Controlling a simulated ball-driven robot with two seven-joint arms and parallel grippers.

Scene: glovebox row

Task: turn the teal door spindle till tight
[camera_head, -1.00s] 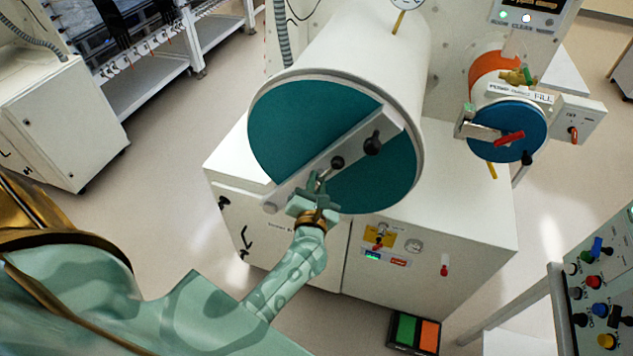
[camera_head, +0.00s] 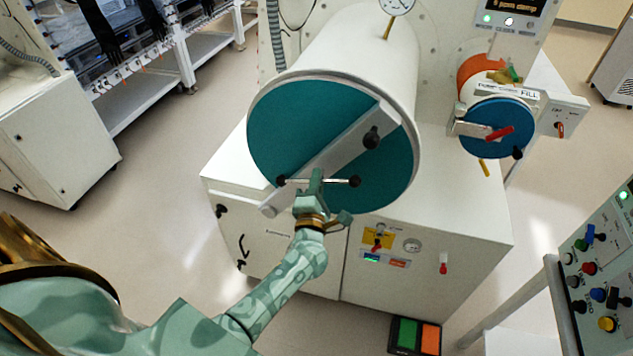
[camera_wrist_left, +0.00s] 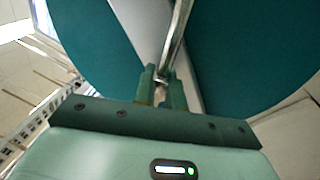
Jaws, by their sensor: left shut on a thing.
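The teal door (camera_head: 275,135) is a round disc closing the white cylinder, with a grey clamp bar (camera_head: 330,150) slanting across it. The spindle's crosswise handle (camera_head: 335,181) is a thin metal rod with black ends, lying about level in the head view over the lower part of the bar. My left gripper (camera_head: 316,178) is shut on this handle near its middle. In the left wrist view the metal rod (camera_wrist_left: 179,35) runs down between the fingertips (camera_wrist_left: 162,82), in front of the teal door (camera_wrist_left: 245,50). The spindle's thread is hidden. My right gripper is out of view.
A black knob (camera_head: 372,138) sticks out of the upper clamp bar. A smaller blue door (camera_head: 490,140) with a red handle stands right. A control panel (camera_head: 610,265) stands at the right edge.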

